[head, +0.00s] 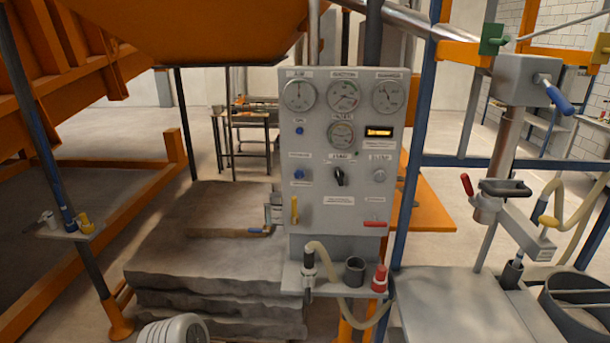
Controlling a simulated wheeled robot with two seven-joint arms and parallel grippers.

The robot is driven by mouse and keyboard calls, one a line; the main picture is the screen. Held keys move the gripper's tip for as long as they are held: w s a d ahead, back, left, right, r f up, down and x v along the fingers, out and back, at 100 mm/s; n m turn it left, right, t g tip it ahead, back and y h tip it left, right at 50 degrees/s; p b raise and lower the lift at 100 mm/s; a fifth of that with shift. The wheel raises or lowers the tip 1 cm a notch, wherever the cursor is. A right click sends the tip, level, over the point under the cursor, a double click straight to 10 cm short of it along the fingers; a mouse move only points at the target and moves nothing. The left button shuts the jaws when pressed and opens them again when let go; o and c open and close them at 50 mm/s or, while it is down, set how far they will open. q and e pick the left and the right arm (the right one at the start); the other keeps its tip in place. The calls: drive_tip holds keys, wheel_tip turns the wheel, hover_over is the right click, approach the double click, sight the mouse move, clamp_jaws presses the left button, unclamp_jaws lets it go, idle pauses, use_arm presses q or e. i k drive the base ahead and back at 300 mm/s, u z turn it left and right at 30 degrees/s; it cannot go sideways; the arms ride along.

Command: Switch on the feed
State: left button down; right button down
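A grey control panel (318,222) stands upright near the middle of the head view. It carries several round dials and a small lit amber display (379,132). Below these are a black rotary knob (340,177), a blue knob (299,174) and a grey knob (379,175). A yellow lever (294,210) points up and down at the lower left. A red lever (374,224) lies level at the lower right. The small labels are too blurred to tell which control is the feed. Neither gripper is in view.
A shelf (330,283) below the panel holds a hose nozzle, a dark cup (355,270) and a red-topped item (379,278). Stacked slabs (205,250) with a wooden-handled tool lie left. A grey table (460,310) and clamp-like machine stand right. An orange hopper (190,25) hangs above.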

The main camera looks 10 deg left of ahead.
sight(338, 174)
drive_tip(key=z, duration=0.05)
drive_tip(key=i, duration=0.85)
drive_tip(key=z, duration=0.7)
drive_tip(key=i, duration=0.35)
drive_tip(key=z, duration=0.4)
